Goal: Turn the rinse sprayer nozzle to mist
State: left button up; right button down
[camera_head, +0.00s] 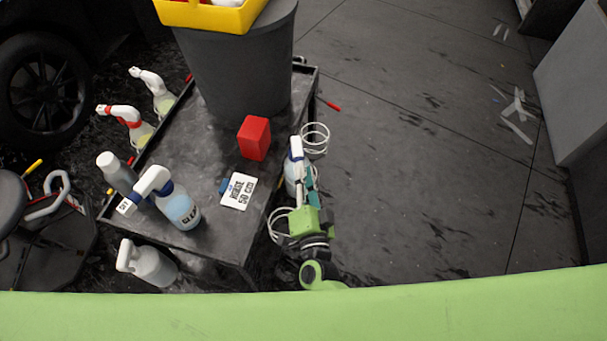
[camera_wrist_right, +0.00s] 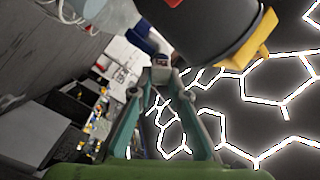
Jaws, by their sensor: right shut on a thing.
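A spray bottle with a white head and a blue collar (camera_head: 295,148) is at the right edge of the cart, beside white wire rings. I cannot read its label. My right gripper (camera_head: 309,182) reaches up to it from below in the head view. In the right wrist view, the teal fingers of the gripper (camera_wrist_right: 161,78) come together on the small white nozzle (camera_wrist_right: 160,61), which has a dark mark on its face. The blue collar (camera_wrist_right: 138,40) and pale bottle (camera_wrist_right: 98,14) are behind it. Which setting the nozzle shows is too small to read. My left gripper is out of view.
The cart (camera_head: 185,135) carries a grey bin (camera_head: 235,70), a red block (camera_head: 254,138), a printed card (camera_head: 238,191) and a blue-liquid sprayer (camera_head: 179,208). More bottles, such as a red-headed sprayer (camera_head: 124,114), stand along its left side. The floor (camera_head: 420,160) at right is mostly clear.

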jog(key=shift+d+f+m+b, duration=0.15)
jog(key=shift+m+b, duration=0.55)
jog(key=shift+m, duration=1.05)
jog(key=shift+a+f+m+b, duration=0.15)
jog(key=shift+m+b, duration=0.5)
jog(key=shift+m, duration=1.1)
jog(key=shift+d, duration=0.1)
jog(key=c, duration=1.9)
grip_release()
